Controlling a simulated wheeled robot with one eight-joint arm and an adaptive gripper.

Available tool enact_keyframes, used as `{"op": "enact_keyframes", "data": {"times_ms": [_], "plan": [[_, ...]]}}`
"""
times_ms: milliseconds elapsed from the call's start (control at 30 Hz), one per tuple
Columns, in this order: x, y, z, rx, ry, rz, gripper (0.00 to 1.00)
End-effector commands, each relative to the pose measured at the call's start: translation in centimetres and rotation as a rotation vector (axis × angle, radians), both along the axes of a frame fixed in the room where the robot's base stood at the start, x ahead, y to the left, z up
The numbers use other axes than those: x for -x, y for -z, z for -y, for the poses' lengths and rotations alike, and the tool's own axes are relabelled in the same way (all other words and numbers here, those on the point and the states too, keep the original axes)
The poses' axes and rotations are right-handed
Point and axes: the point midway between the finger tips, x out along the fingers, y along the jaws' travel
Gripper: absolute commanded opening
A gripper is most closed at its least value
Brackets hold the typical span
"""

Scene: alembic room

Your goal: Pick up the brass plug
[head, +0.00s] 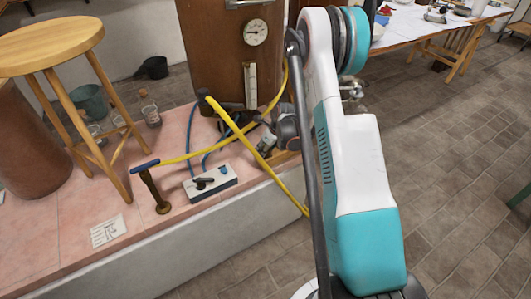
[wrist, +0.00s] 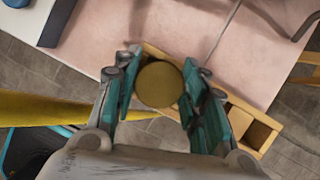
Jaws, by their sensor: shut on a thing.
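The brass plug (wrist: 159,85) shows in the wrist view as a round, dull gold disc seen end-on. It sits between the two teal finger pads of my gripper (wrist: 160,92), which is shut on it. Beyond the plug, a wooden tray with compartments (wrist: 241,121) lies at the edge of the pink surface. I cannot tell from this angle how far the plug is above the tray. In the head view my gripper (head: 266,142) is partly hidden by my arm near the slab's edge, and the plug cannot be made out.
A yellow hose (head: 258,151) crosses close to my gripper and hangs over the slab's edge. A blue-and-white switch box (head: 210,183), a brass post with blue handle (head: 155,190) and a stool (head: 50,50) stand on the pink slab.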

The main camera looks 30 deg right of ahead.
Motion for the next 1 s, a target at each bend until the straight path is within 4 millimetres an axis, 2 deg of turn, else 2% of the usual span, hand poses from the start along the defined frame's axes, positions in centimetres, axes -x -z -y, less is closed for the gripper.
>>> {"op": "enact_keyframes", "data": {"times_ms": [267,467,800,1000], "plan": [[0.0,-0.8,0.0,0.000,0.000,0.000,0.12],[0.0,-3.5,0.0,0.000,0.000,0.000,0.12],[0.0,-12.2,0.0,0.000,0.000,0.000,0.12],[0.0,-16.7,0.0,0.000,0.000,0.000,0.12]]}}
